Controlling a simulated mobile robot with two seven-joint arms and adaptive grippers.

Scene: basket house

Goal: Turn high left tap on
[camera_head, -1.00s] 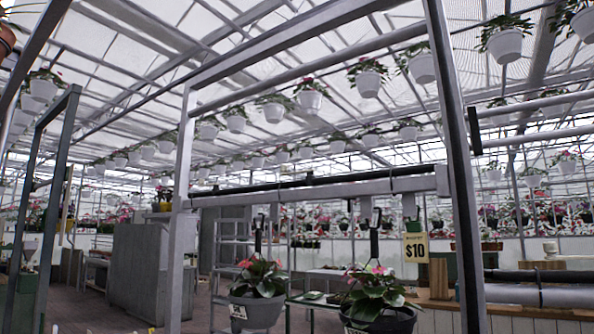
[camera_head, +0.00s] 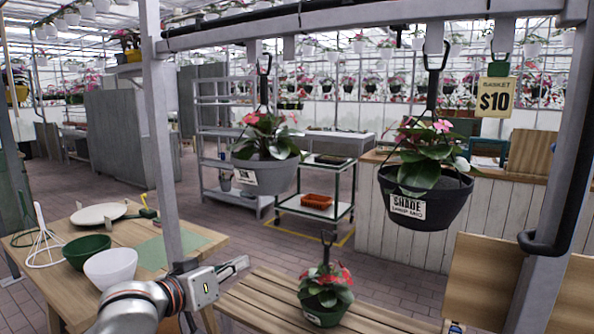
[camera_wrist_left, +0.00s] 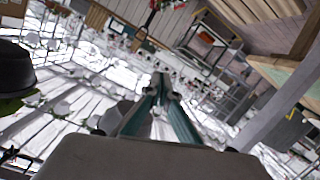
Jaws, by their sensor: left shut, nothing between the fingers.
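I cannot make out a tap in either view. My left gripper (camera_head: 236,267) is low in the head view, beside the grey metal post (camera_head: 160,130), pointing right. It is shut and empty, above the gap between the left table and the slatted bench. In the left wrist view its two greenish fingers (camera_wrist_left: 160,100) are together, with nothing between them, and a tilted view of the greenhouse lies behind. My right gripper is not in view.
Two hanging baskets, one grey (camera_head: 263,173) and one black (camera_head: 425,200), hang from the overhead rail (camera_head: 370,22). A potted red plant (camera_head: 325,295) stands on the slatted bench (camera_head: 255,300). The left table (camera_head: 35,280) holds bowls and a plate. A black bent pipe (camera_head: 545,243) runs along the right post.

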